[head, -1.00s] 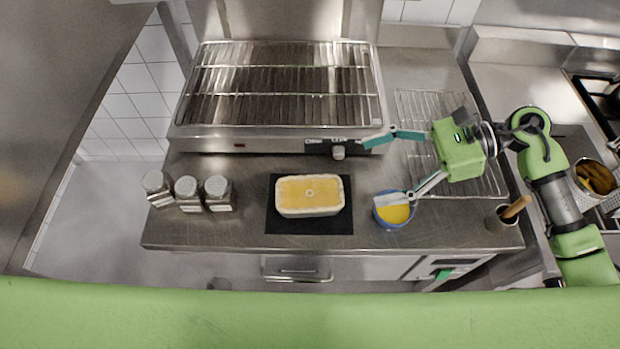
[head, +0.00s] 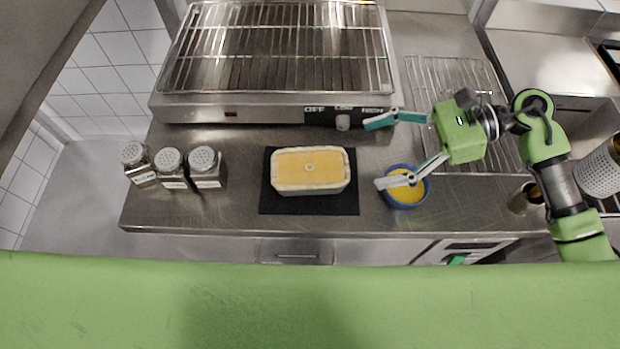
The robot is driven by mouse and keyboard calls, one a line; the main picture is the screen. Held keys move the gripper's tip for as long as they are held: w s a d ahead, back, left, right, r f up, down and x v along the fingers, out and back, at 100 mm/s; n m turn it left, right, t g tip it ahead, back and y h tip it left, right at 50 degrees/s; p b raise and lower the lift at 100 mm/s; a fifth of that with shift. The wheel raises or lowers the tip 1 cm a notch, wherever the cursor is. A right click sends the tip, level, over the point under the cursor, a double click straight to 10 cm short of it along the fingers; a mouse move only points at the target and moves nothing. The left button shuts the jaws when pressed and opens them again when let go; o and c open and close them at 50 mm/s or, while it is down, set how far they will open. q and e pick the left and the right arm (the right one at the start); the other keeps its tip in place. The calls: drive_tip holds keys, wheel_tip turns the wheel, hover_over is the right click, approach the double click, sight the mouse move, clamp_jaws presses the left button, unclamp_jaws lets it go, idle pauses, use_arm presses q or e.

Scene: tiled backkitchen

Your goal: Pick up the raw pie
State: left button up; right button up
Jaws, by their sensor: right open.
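The raw pie (head: 310,169) is a rectangular loaf-shaped pie with a pale crust rim, a yellow top and a small round hole in the middle. It sits on a black mat (head: 310,206) on the steel counter. My right gripper (head: 372,153) is open and empty to the right of the pie, its two fingers spread wide and pointing left toward it. The lower finger passes over a blue bowl of yellow liquid (head: 407,194) and hides part of it. My left gripper is not in view.
Several spice shakers (head: 171,166) stand at the counter's left. A steel grill (head: 275,60) with a knob stands behind the pie. A wire rack (head: 465,100) lies at the right, partly behind my right arm. A small metal cup (head: 522,199) stands at the right front.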

sight(322, 166)
drive_tip(key=shift+s+f+b, duration=0.1)
drive_tip(key=shift+f+b, duration=0.25)
drive_tip(key=shift+f, duration=0.45)
drive_tip(key=p+x, duration=0.2)
drive_tip(key=x, duration=0.5)
drive_tip(key=shift+a, duration=0.45)
drive_tip(key=p+x, duration=0.2)
drive_tip(key=x, duration=0.3)
drive_tip(key=shift+w+a, duration=0.15)
drive_tip(key=shift+w, duration=0.1)
drive_tip(key=shift+a+f, duration=0.25)
drive_tip(key=shift+a, duration=0.15)
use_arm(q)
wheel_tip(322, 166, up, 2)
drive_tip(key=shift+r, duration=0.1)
use_arm(e)
drive_tip(key=shift+d, duration=0.1)
drive_tip(key=c, duration=1.7)
drive_tip(key=shift+r, duration=0.1)
drive_tip(key=shift+c, duration=0.2)
